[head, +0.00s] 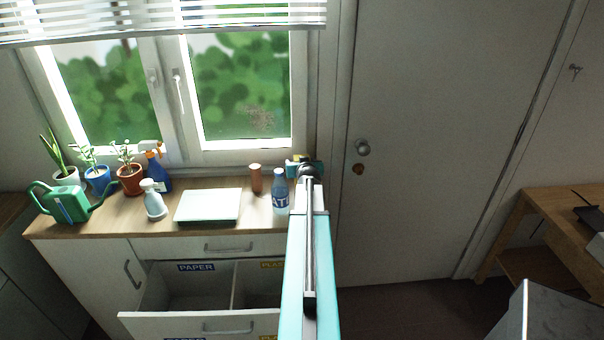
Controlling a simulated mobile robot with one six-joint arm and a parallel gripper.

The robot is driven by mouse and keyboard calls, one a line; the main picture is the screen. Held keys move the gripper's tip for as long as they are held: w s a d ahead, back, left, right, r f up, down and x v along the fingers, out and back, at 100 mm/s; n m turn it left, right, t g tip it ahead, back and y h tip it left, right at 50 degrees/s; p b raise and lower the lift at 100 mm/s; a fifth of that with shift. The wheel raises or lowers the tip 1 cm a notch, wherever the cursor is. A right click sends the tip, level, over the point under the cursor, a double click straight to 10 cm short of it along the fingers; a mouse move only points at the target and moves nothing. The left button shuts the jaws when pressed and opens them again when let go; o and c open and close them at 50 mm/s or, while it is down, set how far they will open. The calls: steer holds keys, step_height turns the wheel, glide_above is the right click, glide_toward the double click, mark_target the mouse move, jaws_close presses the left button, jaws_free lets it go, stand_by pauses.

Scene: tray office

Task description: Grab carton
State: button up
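A small teal, white and yellow object (292,168), possibly the carton, stands at the right end of the wooden counter, below the window. My arm's end hides much of it. My gripper (311,166) is at the far end of my outstretched arm, right beside or over that object. Its fingers are too small and hidden to tell whether they are open or touch the object.
A blue-labelled bottle (280,191) and a brown cylinder (255,179) stand just left. A flat white box (208,206), spray bottles, potted plants and a green watering can (68,203) fill the counter (120,225). A drawer (200,323) with labelled compartments is pulled out below.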

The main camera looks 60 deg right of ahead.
stand_by(0.6)
steer(key=c, duration=1.1)
steer(key=shift+r+b, duration=1.45)
steer(key=shift+r, duration=3.5)
